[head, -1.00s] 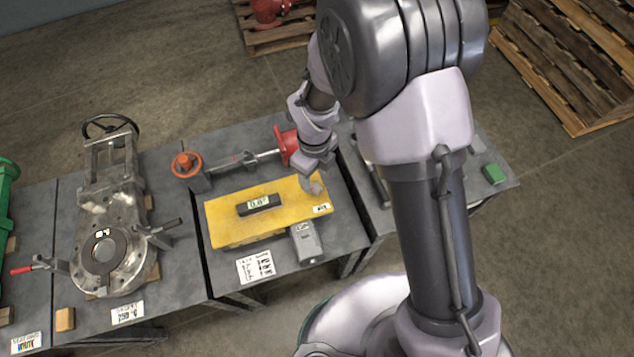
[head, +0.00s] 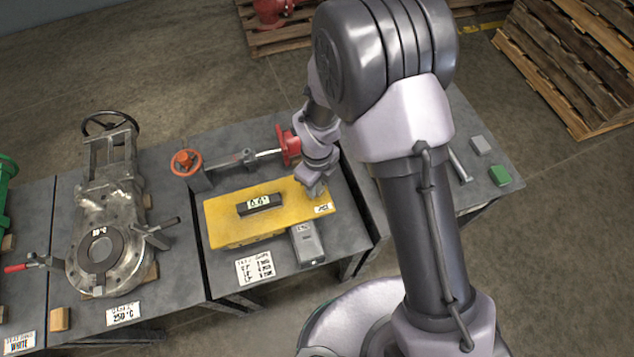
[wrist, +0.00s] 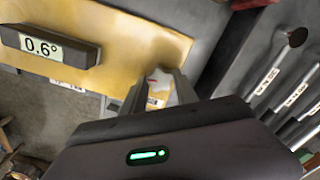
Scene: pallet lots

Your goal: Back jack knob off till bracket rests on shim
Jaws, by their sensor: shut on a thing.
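The yellow bracket (head: 228,227) lies on the middle bench, with a dark level gauge (head: 262,203) on top. In the wrist view the gauge (wrist: 47,46) reads 0.6°. My gripper (head: 316,190) is at the bracket's right end, pointing down. In the wrist view my gripper (wrist: 155,92) has its fingers on either side of a small pale piece (wrist: 160,86), apparently the jack knob, and is shut on it. The fingers hide most of it. I cannot make out the shim or any gap under the bracket.
A grey box (head: 307,244) stands against the bracket's front edge. Behind are an orange handwheel (head: 186,162) and a red flange (head: 287,146). A metal valve (head: 103,240) fills the left bench. A printed card (head: 255,269) lies in front.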

